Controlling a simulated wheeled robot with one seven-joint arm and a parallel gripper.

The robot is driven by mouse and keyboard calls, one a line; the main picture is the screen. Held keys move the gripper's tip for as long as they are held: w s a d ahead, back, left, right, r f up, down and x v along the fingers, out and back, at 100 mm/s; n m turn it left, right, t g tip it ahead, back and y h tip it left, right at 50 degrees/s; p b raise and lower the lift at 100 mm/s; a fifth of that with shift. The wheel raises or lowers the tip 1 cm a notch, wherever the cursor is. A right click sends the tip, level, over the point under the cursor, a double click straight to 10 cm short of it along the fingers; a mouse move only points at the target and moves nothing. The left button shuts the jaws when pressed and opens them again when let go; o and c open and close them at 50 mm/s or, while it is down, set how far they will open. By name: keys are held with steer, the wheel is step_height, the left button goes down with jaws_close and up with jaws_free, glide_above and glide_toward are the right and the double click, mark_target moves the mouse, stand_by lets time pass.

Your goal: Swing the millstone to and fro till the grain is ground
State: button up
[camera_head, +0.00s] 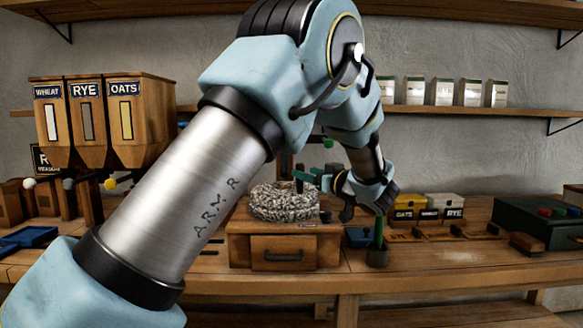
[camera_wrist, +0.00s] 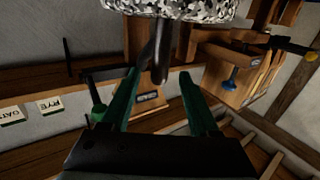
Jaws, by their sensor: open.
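The millstone (camera_head: 284,204) is a round black-and-white speckled stone on top of a wooden box with a drawer (camera_head: 283,253). My gripper (camera_head: 306,180) is at the stone's upper right edge, with its green fingers reaching left. In the wrist view the stone's rim (camera_wrist: 185,9) shows at the top, and a dark peg-like handle (camera_wrist: 162,58) stands out from it. My open fingers (camera_wrist: 160,78) lie on either side of the handle's end in the picture. I cannot tell whether they touch it. No grain or flour is clearly visible at the stone.
Hoppers marked wheat, rye and oats (camera_head: 104,118) stand at the left. Small labelled boxes (camera_head: 443,206), a brush (camera_head: 527,243) and a dark green case (camera_head: 545,225) are at the right. A dark pot with a green stem (camera_head: 377,255) stands right of the mill. Bench space in front is clear.

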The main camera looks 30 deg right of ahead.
steer(key=p, duration=0.1)
glide_above(294, 191)
steer(key=shift+c, duration=0.4)
jaws_close()
stand_by(1.2)
